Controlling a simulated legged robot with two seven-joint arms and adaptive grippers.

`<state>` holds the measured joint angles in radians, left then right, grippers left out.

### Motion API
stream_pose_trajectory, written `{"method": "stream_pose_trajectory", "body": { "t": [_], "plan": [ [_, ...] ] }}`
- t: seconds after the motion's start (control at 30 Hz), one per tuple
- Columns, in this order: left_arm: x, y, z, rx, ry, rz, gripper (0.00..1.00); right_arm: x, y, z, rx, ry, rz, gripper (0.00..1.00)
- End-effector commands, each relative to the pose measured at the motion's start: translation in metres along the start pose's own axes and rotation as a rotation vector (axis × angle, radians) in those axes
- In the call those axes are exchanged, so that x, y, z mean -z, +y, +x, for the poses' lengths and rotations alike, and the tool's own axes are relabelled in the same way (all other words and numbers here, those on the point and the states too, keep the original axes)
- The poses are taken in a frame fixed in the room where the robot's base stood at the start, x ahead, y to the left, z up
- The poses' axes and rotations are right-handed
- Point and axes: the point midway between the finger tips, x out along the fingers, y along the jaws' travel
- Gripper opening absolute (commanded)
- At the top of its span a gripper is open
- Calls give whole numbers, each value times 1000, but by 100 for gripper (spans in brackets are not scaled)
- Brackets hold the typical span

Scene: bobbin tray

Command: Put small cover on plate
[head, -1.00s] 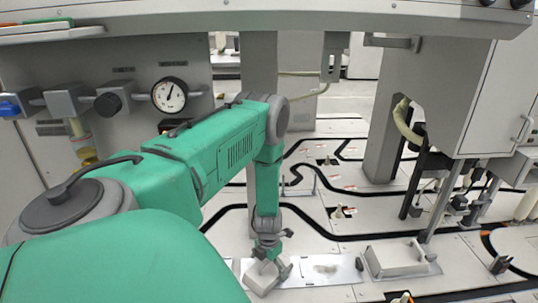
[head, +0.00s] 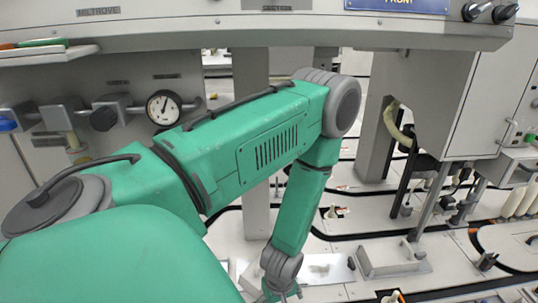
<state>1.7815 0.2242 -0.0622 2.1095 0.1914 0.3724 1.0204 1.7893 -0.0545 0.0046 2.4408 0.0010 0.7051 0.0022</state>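My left gripper (head: 281,293) points down at the bottom edge of the head view. Its fingertips are partly cut off by the frame, so I cannot tell whether it is open, shut or holding anything. A flat metal plate (head: 325,268) lies on the floor panel just right of the gripper's wrist. A light grey block with a bar handle (head: 393,259) sits to the right of the plate; I cannot tell whether it is the small cover. A pale surface shows left of the wrist, partly hidden by my arm.
A grey machine housing (head: 491,110) with posts and hoses stands at the right. A pressure gauge (head: 163,108) and knobs are on the wall at the left. An overhead panel (head: 290,28) spans the top. Black curved track lines cross the light floor.

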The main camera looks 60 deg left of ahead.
Motion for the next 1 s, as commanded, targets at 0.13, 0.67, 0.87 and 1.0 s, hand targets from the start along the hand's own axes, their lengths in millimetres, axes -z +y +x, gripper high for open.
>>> {"method": "stream_pose_trajectory", "body": {
  "t": [0.13, 0.67, 0.87, 1.0],
  "plan": [
    [-50, -30, -22, -28, -10, 662, 99, 0, 0, 0, 0, 0, 0, 40],
    [-101, -70, -56, -103, -22, 1486, 99, 0, 0, 0, 0, 0, 0, 40],
    [-100, -70, -60, -102, -22, 1483, 99, 0, 0, -4, 0, 0, 0, 40],
    [-99, -70, -80, -102, -22, 1481, 99, 1, 0, -24, 0, 0, 0, 40]
  ]
}}
